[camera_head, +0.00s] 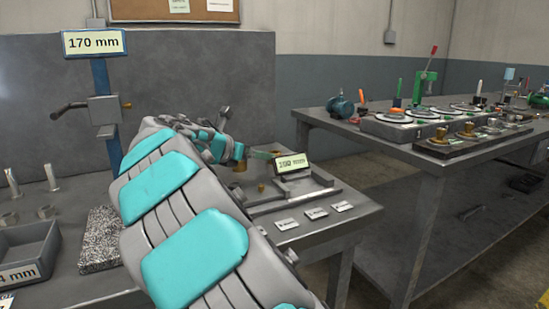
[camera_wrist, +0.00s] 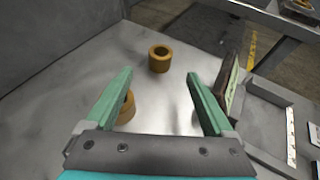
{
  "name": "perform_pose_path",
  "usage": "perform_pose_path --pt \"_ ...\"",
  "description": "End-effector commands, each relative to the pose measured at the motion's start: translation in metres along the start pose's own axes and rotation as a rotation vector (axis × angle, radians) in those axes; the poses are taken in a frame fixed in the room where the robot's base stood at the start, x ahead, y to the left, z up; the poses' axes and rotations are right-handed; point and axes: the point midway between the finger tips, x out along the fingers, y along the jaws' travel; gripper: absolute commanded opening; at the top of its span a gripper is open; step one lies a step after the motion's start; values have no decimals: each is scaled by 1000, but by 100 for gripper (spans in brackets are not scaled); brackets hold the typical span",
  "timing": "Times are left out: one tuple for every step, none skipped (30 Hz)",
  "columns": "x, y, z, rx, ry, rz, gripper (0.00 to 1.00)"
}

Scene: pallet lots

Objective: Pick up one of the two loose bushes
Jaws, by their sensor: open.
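Two loose brass-coloured bushes, short rings with a central hole, stand on the grey metal bench in the wrist view. One bush (camera_wrist: 160,58) is fully visible just beyond the fingertips, near the middle of the gap. The other bush (camera_wrist: 128,108) is nearer and partly hidden behind the left finger. My gripper (camera_wrist: 159,76) is open with nothing between its two green fingers. In the head view my gripper (camera_head: 262,155) is over the bench beside the "200 mm" sign, with a brass piece (camera_head: 240,165) partly hidden under it.
The "200 mm" sign (camera_head: 292,163) and a grey fixture (camera_head: 303,186) stand right of my gripper. White cards (camera_head: 316,213) lie along the bench front. A grey bin (camera_head: 25,250) is at left. Another bench (camera_head: 390,150) with equipment stands across a floor gap.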

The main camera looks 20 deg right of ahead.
Motion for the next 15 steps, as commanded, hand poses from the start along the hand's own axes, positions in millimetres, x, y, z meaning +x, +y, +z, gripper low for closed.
perform_pose_path --pt "9 -2 0 1 1 -4 87" --pt "13 -1 0 1 1 -3 87" --pt "17 -1 0 1 0 -3 87" --pt "19 -1 0 1 0 -2 87" --pt "21 -1 0 1 0 -2 87" --pt "23 -1 0 1 0 -1 87" --pt "24 -1 0 1 -1 -1 87" --pt "26 0 0 1 -1 -1 87" --pt "29 0 0 1 0 0 87" --pt "32 0 0 0 0 -1 87" --pt "36 -1 0 0 0 -1 87" --pt "42 -1 0 0 1 -2 87" --pt "47 -1 -1 0 1 -3 87" --pt "52 -1 -1 0 2 -3 87" --pt "59 -1 -1 0 3 -4 87"
